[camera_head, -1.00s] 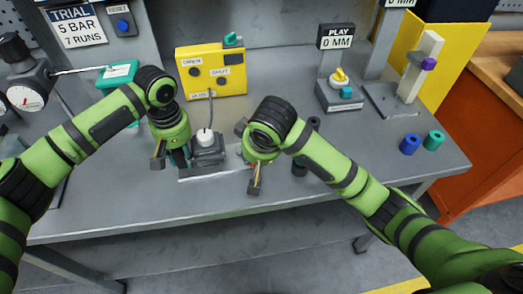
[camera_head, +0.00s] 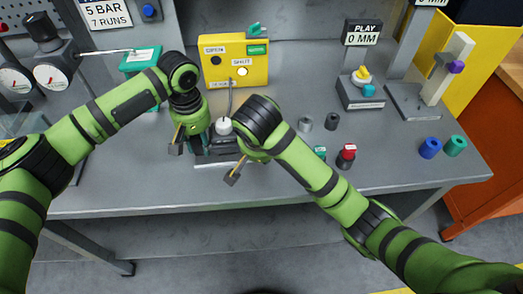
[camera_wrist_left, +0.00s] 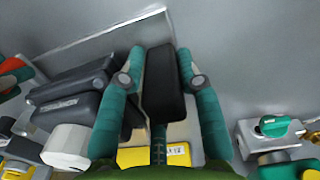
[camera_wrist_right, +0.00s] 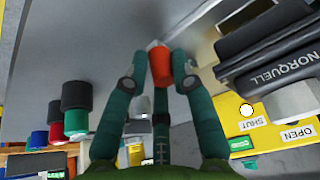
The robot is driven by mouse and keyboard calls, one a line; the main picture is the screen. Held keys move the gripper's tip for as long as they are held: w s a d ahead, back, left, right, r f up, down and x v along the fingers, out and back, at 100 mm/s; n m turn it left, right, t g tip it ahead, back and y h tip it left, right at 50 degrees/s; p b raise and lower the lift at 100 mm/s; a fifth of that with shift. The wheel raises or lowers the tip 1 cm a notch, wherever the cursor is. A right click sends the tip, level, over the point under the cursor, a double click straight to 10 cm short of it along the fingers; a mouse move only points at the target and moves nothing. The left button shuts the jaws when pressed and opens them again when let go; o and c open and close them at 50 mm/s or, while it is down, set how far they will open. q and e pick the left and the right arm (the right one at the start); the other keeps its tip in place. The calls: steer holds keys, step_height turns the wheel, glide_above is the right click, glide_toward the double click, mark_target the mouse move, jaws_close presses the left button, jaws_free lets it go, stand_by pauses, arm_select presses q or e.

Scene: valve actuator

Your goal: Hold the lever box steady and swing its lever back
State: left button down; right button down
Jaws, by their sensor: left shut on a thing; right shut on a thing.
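The lever box (camera_head: 222,143) is a dark grey body with a white cap (camera_head: 223,126), on a metal plate between my grippers. It also shows in the right wrist view (camera_wrist_right: 272,55), lettered NORQUELL. My left gripper (camera_wrist_left: 160,68) is shut on a black block (camera_wrist_left: 163,95) beside the dark body. How the block joins the body is hidden. My right gripper (camera_wrist_right: 160,62) is shut on an orange-red grip (camera_wrist_right: 160,68), apparently the lever's. My right arm hides it in the head view. An orange-red piece (camera_wrist_left: 12,72) shows at the left wrist view's left edge.
A yellow panel (camera_head: 215,85) behind has a lit white lamp (camera_head: 242,72) and a lit green display (camera_head: 257,50).

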steer(key=shift+w, duration=0.15)
steer(key=c, duration=1.1)
jaws_free()
steer(key=shift+c, duration=0.2)
steer(key=shift+d, duration=0.1)
